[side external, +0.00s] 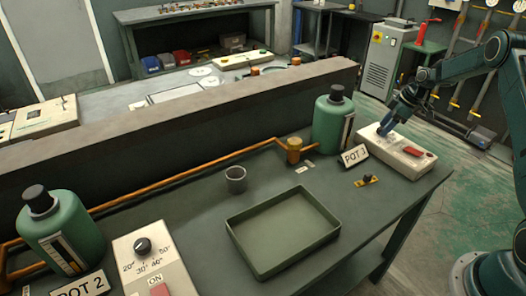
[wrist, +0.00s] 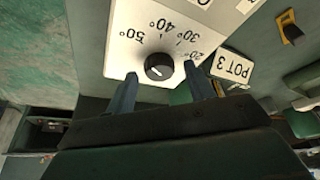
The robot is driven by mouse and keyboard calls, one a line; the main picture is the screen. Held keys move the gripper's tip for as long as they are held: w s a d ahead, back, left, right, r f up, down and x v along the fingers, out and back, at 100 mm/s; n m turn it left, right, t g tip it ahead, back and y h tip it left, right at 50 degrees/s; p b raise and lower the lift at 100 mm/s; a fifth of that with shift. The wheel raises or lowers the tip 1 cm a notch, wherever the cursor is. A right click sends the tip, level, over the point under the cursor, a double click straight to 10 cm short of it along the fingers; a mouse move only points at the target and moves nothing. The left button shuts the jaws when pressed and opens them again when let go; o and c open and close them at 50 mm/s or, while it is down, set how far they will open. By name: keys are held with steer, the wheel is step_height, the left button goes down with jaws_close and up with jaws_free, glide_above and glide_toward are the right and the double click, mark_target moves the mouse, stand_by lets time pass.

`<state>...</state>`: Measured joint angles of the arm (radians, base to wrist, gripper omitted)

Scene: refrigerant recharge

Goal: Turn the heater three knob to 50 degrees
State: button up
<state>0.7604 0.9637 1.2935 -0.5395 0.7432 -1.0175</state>
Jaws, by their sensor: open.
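The heater three box (side external: 420,160) is a pale panel at the right end of the bench, beside the POT 3 sign (side external: 354,156). Its face (wrist: 122,40) shows 20°, 30°, 40° and 50° marks around a round black knob (wrist: 159,67) in the wrist view. A small light mark shows on the knob, but I cannot tell clearly which number it points to. My gripper (side external: 386,128) is over the dial end of the box, pointing down. In the wrist view my gripper (wrist: 161,72) is open, one finger on each side of the knob, with gaps visible. In the side view the knob is hidden.
A red switch (side external: 413,151) sits on the same box.

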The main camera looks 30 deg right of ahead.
steer(key=v, duration=1.3)
steer(key=shift+d+r, duration=0.1)
steer(key=shift+r, duration=0.05)
steer(key=s+a+r+m+h, duration=0.1)
steer(key=s+a+r+m, duration=0.15)
steer(key=a+r, duration=0.75)
steer(key=s+a+r+m+h, duration=0.1)
steer(key=s+a+r, duration=0.4)
steer(key=a, duration=0.9)
steer(key=s+a+m, duration=0.1)
steer(key=s+a, duration=0.3)
steer(key=s, duration=0.2)
steer(key=s+a+f+m+t, duration=0.1)
steer(key=s+a, duration=0.2)
steer(key=s, duration=0.4)
steer(key=s+a+f+m+t, duration=0.1)
steer(key=s+a+m, duration=0.1)
steer(key=s+a, duration=0.2)
steer(key=s, duration=0.3)
steer(key=shift+s+a+h, duration=0.2)
steer(key=shift+a+h, duration=0.1)
